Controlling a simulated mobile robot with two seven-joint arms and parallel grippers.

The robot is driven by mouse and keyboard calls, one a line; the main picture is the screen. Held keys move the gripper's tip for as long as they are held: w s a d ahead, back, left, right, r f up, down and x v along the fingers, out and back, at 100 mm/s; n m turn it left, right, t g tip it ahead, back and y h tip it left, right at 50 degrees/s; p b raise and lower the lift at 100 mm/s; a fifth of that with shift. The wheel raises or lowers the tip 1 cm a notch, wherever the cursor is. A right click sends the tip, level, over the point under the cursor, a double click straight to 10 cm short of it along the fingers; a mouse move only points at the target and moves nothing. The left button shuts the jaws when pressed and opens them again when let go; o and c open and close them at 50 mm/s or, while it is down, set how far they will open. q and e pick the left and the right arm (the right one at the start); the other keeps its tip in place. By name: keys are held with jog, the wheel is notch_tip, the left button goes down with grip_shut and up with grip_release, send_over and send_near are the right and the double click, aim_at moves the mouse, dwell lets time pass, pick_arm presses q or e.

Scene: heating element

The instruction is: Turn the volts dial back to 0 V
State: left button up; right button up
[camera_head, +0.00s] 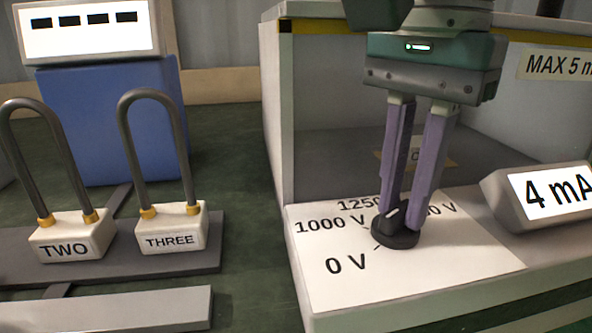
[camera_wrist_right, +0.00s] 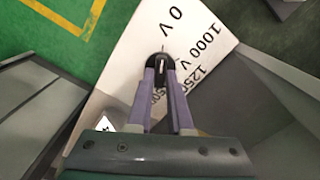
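The volts dial (camera_head: 397,238) is a round black knob with a short white pointer line, on a white scale plate (camera_head: 335,292) at the front of the grey cabinet. The scale reads 0 V, 1000 V, 1250 V and a partly hidden value. My right gripper (camera_head: 403,214) points down, its two purple fingers on either side of the dial's raised grip. In the right wrist view the fingertips (camera_wrist_right: 160,75) close on the grip, and the dial (camera_wrist_right: 160,58) shows its white line roughly in line with the 0 V tick. My left gripper is out of view.
A grey block reading 4 mA (camera_head: 555,198) stands right of the dial. White blocks marked TWO (camera_head: 68,249) and THREE (camera_head: 172,240) with metal loops stand left. Behind them is a blue box (camera_head: 110,115) with a blank-looking display (camera_head: 88,28). Cabinet walls rise behind the gripper.

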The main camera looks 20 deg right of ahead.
aim_at(402, 207)
jog(key=o, duration=0.4)
jog(key=shift+r, duration=0.1)
notch_tip(402, 207, up, 10)
jog(key=shift+f+p, duration=0.1)
jog(key=shift+p, duration=0.9)
